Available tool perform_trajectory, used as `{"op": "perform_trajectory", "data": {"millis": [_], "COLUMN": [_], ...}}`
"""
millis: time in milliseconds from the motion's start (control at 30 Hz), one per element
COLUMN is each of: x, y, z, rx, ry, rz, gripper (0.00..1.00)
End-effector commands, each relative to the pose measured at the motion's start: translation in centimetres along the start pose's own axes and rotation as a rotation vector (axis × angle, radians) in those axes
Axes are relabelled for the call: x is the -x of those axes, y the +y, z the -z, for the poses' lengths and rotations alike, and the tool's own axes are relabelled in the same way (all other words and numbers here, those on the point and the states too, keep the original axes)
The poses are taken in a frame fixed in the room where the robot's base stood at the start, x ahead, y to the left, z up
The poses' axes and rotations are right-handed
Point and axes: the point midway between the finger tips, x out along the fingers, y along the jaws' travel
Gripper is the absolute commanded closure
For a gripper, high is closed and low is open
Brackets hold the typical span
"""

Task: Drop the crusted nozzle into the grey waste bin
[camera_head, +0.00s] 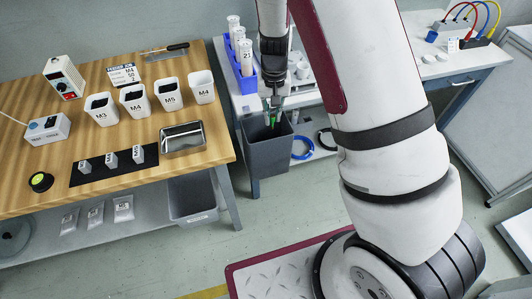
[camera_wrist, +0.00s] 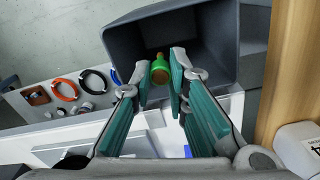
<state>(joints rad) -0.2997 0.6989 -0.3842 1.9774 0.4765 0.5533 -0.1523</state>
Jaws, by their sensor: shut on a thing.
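The nozzle (camera_wrist: 160,72) has a green collar and a brownish-gold stem in the wrist view. My gripper (camera_wrist: 162,75) is shut on it, with a teal-padded finger on each side. The dark grey waste bin (camera_head: 268,155) stands between the wooden bench and the white table in the head view. My gripper (camera_head: 273,113) points down over its open top. In the wrist view the bin (camera_wrist: 125,42) opens behind the nozzle, and the nozzle shows against its dark inside. The bin's floor is hard to make out.
A blue rack (camera_head: 246,78) with white tubes stands on the white table close to my gripper. The wooden bench (camera_head: 110,190) at left carries labelled cups (camera_head: 135,100) and a metal tray (camera_head: 182,138). Another grey bin (camera_head: 193,200) sits below the bench. Coiled cables (camera_head: 303,148) lie right of the waste bin.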

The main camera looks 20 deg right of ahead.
Motion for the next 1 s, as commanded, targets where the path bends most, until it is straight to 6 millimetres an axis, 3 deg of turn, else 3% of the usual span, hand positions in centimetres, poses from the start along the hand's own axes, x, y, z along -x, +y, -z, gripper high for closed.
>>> {"op": "perform_trajectory", "data": {"millis": [200, 500, 533, 600, 1000], "x": [-2.2, -2.3, -2.3, -2.3, -1.7], "y": [0.0, 0.0, 0.0, 0.0, 0.0], "z": [0.1, 0.0, 0.0, 0.0, 0.0], "rx": [0.0, 0.0, 0.0, 0.0, 0.001], "ry": [0.0, 0.0, 0.0, 0.0, 0.001], "rz": [0.0, 0.0, 0.0, 0.0, 0.001], "gripper": [0.94, 0.94, 0.78, 0.62, 0.61]}}
